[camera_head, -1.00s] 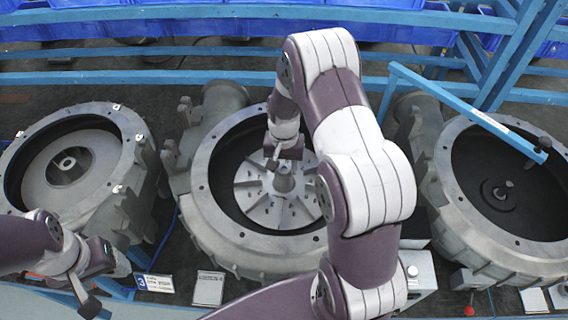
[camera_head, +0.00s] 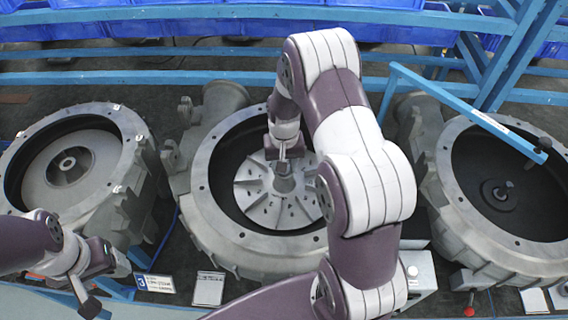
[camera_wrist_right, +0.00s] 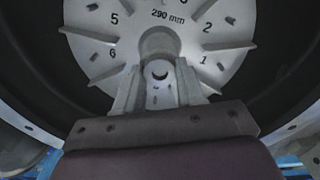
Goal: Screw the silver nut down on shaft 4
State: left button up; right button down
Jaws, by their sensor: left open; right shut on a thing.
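The grey bladed impeller wheel (camera_head: 255,205) sits in the middle blower housing (camera_head: 207,215); numbers and "290 mm" show on it in the right wrist view (camera_wrist_right: 215,22). My right gripper (camera_head: 283,167) reaches down to its central hub. In the right wrist view, its fingers (camera_wrist_right: 158,92) are closed on either side of a round grey piece at the hub's centre, the silver nut (camera_wrist_right: 158,70). The fingers hide much of the nut and shaft, so I cannot tell how far down the nut sits. My left gripper (camera_head: 84,292) is open and empty at the lower left.
A left blower housing (camera_head: 135,150) has a plain disc inside. A blue frame bar (camera_head: 470,108) with a black knob crosses above the right housing. Small placards (camera_head: 208,288) stand along the front edge.

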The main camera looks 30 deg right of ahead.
jog(key=m, duration=1.4)
jog(key=shift+m, duration=0.3)
jog(key=m, duration=0.4)
jog(key=shift+m, duration=0.4)
jog(key=c, duration=1)
grip_release()
